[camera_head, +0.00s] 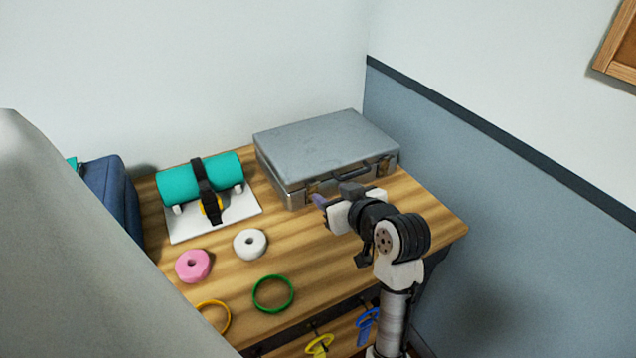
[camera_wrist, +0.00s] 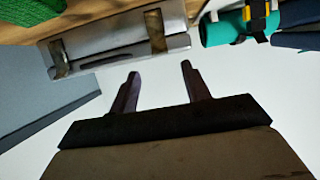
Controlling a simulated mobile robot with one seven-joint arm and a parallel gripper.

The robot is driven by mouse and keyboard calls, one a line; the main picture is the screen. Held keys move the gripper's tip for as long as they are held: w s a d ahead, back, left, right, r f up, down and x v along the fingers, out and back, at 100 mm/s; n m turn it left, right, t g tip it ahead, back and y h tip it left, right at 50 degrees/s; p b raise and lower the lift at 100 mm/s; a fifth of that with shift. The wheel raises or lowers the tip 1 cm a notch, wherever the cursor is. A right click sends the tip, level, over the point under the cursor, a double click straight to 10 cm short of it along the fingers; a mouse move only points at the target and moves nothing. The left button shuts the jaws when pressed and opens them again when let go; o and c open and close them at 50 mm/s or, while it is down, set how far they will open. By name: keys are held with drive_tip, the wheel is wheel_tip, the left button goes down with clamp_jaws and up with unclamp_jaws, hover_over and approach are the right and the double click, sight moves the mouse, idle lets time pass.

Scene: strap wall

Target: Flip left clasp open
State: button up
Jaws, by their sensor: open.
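A grey metal case (camera_head: 325,145) lies shut at the back right of the wooden table. Its left clasp (camera_head: 311,187) is a small brass-coloured plate on the front face, left of the dark handle (camera_head: 365,172). In the wrist view, which looks turned over, this clasp (camera_wrist: 155,30) shows on the right of the case front and the other clasp (camera_wrist: 59,59) on the left. My gripper (camera_wrist: 160,69) is open and empty, its fingers pointing toward the left clasp, apparently short of it. In the head view my gripper (camera_head: 319,203) partly covers the case front. I cannot tell the clasp's exact position.
A teal roll (camera_head: 178,184) with a black strap lies on a white board to the left. A white ring (camera_head: 250,242), a pink ring (camera_head: 193,266) and a green hoop (camera_head: 272,293) lie in front. A grey-blue wall (camera_head: 500,190) stands close on the right.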

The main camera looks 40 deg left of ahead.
sight(316, 185)
drive_tip(key=p+x, duration=0.1)
drive_tip(key=x, duration=0.6)
drive_tip(key=shift+w+a, duration=0.2)
drive_tip(key=shift+a, duration=0.1)
drive_tip(key=shift+c, duration=0.5)
clamp_jaws()
